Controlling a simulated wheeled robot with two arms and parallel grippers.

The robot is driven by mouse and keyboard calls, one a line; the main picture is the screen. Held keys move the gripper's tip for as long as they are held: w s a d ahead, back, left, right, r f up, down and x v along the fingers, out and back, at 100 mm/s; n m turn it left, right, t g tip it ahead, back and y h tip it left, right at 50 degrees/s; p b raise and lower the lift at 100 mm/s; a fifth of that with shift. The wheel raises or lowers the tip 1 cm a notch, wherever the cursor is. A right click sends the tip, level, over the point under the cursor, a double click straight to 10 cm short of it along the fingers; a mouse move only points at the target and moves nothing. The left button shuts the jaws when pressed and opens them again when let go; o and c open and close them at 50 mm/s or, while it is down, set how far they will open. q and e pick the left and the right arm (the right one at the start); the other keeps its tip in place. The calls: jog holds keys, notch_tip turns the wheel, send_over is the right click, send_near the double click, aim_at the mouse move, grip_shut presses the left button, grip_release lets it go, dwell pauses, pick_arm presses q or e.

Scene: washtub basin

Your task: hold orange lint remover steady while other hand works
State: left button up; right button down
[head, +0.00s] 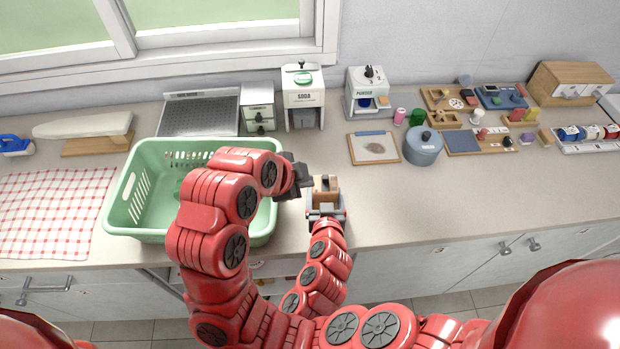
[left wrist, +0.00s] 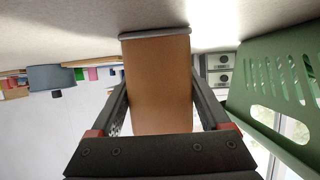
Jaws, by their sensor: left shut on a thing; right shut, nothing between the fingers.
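The orange lint remover (head: 325,197) stands on the counter right of the green basin. It looks like a brown-orange block with a grey edge and a dark part on top. My left gripper (head: 325,212) is shut on it from the front. In the left wrist view its flat orange side (left wrist: 158,85) fills the space between the two fingers. My right gripper (head: 294,181) is shut and empty, just left of the lint remover, at about the basin's right rim. I cannot tell whether it touches the lint remover.
The green basin (head: 118,205) stands at left, partly hidden by my right arm, with something green inside.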

pick_arm(q)
jog(key=o, duration=1.1)
